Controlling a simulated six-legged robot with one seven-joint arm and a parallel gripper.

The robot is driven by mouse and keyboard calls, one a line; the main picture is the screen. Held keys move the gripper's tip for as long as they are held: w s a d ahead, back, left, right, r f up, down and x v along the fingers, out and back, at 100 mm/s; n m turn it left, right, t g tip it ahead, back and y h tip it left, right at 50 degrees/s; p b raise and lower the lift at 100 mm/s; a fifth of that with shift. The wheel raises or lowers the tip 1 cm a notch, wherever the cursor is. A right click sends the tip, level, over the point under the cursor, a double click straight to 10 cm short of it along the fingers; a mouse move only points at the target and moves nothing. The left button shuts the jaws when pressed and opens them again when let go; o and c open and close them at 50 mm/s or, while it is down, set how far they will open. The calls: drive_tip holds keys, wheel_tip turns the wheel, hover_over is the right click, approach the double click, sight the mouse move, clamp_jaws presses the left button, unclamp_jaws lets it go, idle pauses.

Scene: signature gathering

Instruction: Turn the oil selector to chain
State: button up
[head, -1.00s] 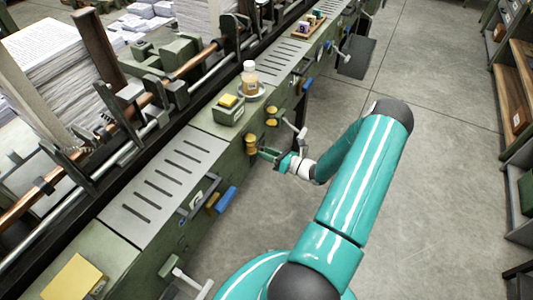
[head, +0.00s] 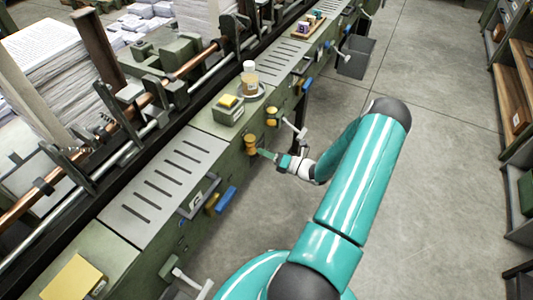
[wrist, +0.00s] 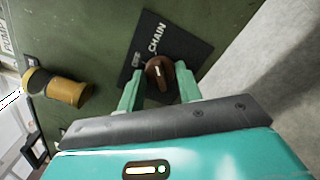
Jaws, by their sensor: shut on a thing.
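The oil selector is a round brown knob (wrist: 161,72) with a white mark, set on a black plate (wrist: 180,40) lettered CHAIN (wrist: 160,37). The white mark runs roughly up and down in the wrist view. A second, smaller label (wrist: 136,60) lies to the left of the knob and is too blurred to read. My gripper (wrist: 160,90) is shut on the knob, one teal finger on each side. In the head view my gripper (head: 266,154) reaches the green machine's side face; the knob is too small to make out there.
A yellow-and-black knob (wrist: 58,87) sticks out left of the plate. In the head view, yellow knobs (head: 250,144) and a grey lever (head: 294,130) stand close to my gripper. A blue handle (head: 226,200) lies nearer. The floor (head: 440,200) to the right is clear.

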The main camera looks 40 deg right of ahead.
drive_tip(key=o, duration=1)
drive_tip(key=v, duration=1.3)
drive_tip(key=shift+s, duration=0.4)
